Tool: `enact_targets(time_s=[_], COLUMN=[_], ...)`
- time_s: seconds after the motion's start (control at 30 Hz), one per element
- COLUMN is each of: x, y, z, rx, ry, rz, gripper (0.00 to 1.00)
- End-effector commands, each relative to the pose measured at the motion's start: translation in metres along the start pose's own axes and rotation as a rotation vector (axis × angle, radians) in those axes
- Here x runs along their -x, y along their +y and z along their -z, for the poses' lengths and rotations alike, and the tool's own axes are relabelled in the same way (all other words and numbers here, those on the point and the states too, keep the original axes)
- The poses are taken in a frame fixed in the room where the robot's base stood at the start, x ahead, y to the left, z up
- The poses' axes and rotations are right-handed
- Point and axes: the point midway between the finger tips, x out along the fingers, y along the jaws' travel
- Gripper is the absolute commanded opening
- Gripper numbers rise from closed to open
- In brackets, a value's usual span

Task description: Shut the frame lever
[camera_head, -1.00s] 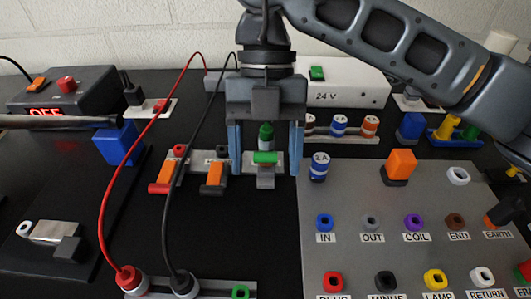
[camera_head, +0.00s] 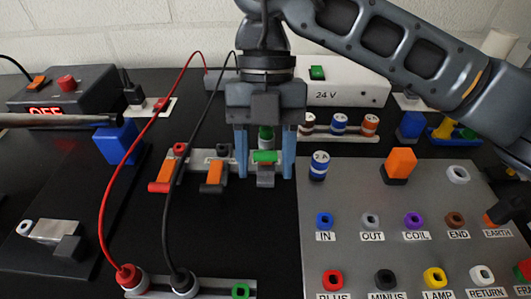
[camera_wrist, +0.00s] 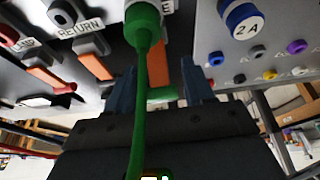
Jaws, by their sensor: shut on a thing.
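The frame lever I take to be the rightmost of a row of levers, with a green end (camera_head: 264,156) and a grey part below it. My gripper (camera_head: 265,172) points down over it, a finger on each side, shut on this lever. In the wrist view the green end (camera_wrist: 161,93) shows between the fingers (camera_wrist: 158,92). A green plug (camera_wrist: 143,20) with a green cable stands close by in the wrist view; in the head view a green post (camera_head: 266,138) stands just behind the lever. The lever's hinge is mostly hidden.
A red-orange lever (camera_head: 160,187) and an orange lever (camera_head: 211,190) stand to the left. A grey panel (camera_head: 340,215) with several sockets lies to the right. Red and black cables (camera_head: 125,175) arch at the left. A white 24 V box (camera_head: 350,92) stands behind.

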Motion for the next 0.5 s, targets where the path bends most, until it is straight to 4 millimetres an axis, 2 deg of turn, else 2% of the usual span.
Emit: enact_targets(time_s=[0.27, 0.5], x=[-0.004, -0.015], y=[-0.001, -0.001], z=[0.001, 0.003], rx=[0.002, 0.005], ry=[-0.074, -0.248], rz=[0.001, 0.003], gripper=[0.22, 0.22])
